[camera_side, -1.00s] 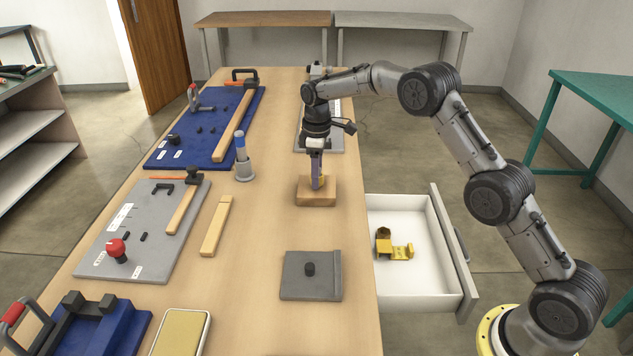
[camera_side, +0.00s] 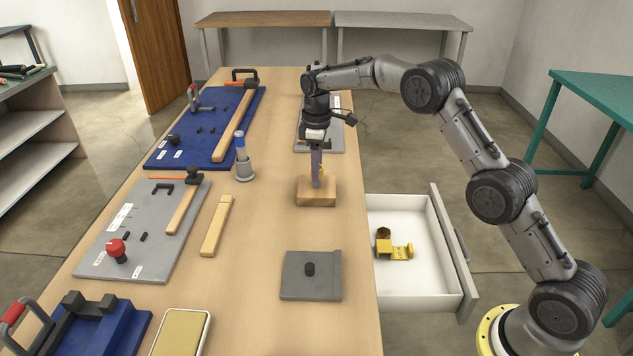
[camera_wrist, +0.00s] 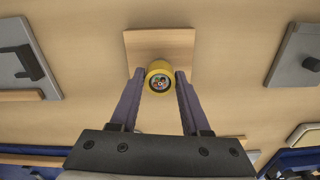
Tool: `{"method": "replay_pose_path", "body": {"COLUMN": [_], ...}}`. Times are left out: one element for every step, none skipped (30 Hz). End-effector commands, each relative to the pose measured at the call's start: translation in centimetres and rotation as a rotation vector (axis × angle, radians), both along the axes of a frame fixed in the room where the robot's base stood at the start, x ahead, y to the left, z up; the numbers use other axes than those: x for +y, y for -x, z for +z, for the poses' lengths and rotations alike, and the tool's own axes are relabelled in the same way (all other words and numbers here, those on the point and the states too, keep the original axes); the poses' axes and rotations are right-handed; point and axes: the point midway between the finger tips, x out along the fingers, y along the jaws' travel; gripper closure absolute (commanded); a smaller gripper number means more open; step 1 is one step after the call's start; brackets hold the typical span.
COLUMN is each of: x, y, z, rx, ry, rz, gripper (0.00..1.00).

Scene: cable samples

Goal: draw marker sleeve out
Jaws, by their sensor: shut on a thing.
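The yellow marker sleeve (camera_wrist: 152,69) shows end-on in the wrist view as a ring around a cable end with several coloured cores. In the side view only a sliver of yellow (camera_side: 322,173) shows beside the fingers. My gripper (camera_wrist: 159,80) is shut on the sleeve, with one purple finger on each side. In the side view my gripper (camera_side: 317,182) points straight down over the wooden block (camera_side: 316,198). The fingertips hide the sleeve's lower end, so I cannot tell whether it is still in the block.
A grey plate with a black knob (camera_side: 297,286) lies in front of the block. A grey holder with a blue-topped marker (camera_side: 243,168) stands to the left. Bare table surrounds the block.

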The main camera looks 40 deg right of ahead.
Motion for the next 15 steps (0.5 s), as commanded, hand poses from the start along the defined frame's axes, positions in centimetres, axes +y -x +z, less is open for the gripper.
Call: {"method": "replay_pose_path", "body": {"x": [0.0, 0.0, 0.0, 0.0, 0.0, 0.0, 0.0, 0.0, 0.0, 0.0, 0.0, 0.0, 0.0, 0.0, 0.0], "y": [0.0, 0.0, 0.0, 0.0, 0.0, 0.0, 0.0, 0.0, 0.0, 0.0, -0.1, -0.1, 0.0, 0.0, 0.0], "z": [0.3, 0.4, 0.6, 0.7, 0.9, 1.1, 1.2, 1.4, 1.5, 1.7, 1.8, 2.0, 2.1, 2.3, 2.4], "rx": [-0.001, -0.001, -0.003, -0.003, -0.003, -0.003, -0.003, -0.003, -0.003, -0.003, -0.003, -0.003, -0.003, -0.003, -0.002], "ry": [0.000, 0.000, 0.000, 0.000, 0.000, 0.000, 0.000, 0.000, 0.000, 0.000, 0.000, 0.000, 0.000, 0.000, 0.000], "rz": [0.000, 0.000, 0.000, 0.000, 0.000, 0.000, 0.000, 0.000, 0.000, 0.000, 0.000, 0.000, 0.000, 0.000, 0.000], "gripper": [1.00, 1.00, 1.00, 1.00, 1.00, 1.00, 1.00, 1.00, 1.00, 1.00, 1.00, 1.00, 1.00, 1.00, 1.00]}}
